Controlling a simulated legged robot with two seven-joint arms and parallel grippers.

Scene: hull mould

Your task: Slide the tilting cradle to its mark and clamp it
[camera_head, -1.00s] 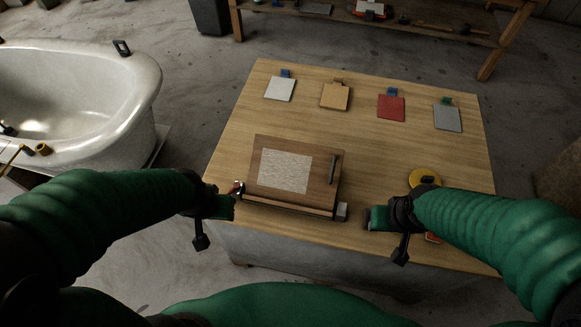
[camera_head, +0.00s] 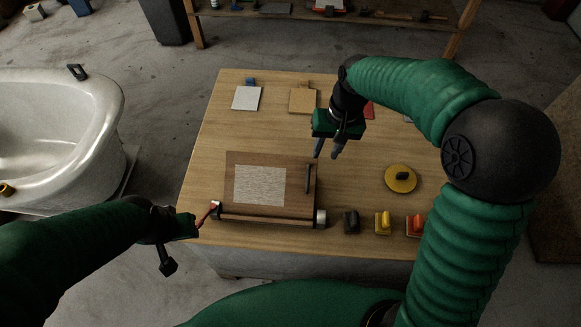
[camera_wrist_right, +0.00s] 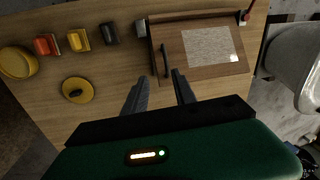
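The cradle (camera_head: 300,205) is a brown wooden board with a pale textured panel (camera_head: 260,185), at the front left of the table. A dark bar handle (camera_head: 308,179) stands on its right side; it also shows in the wrist view (camera_wrist_right: 166,60). A red lever (camera_head: 208,213) is at its front left corner, and a grey cylinder (camera_head: 320,218) at its front right. My right gripper (camera_head: 327,155) is open and empty above the table, just behind and right of the handle. In the wrist view its fingers (camera_wrist_right: 160,93) point toward the handle. My left gripper (camera_head: 190,226) is beside the red lever; its fingers are unclear.
Black (camera_head: 351,222), yellow (camera_head: 383,222) and orange (camera_head: 415,226) handled blocks line the front edge right of the cradle. A yellow disc (camera_head: 401,179) lies behind them. White (camera_head: 246,98) and tan (camera_head: 302,101) plates lie at the back. A bathtub (camera_head: 60,130) stands left.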

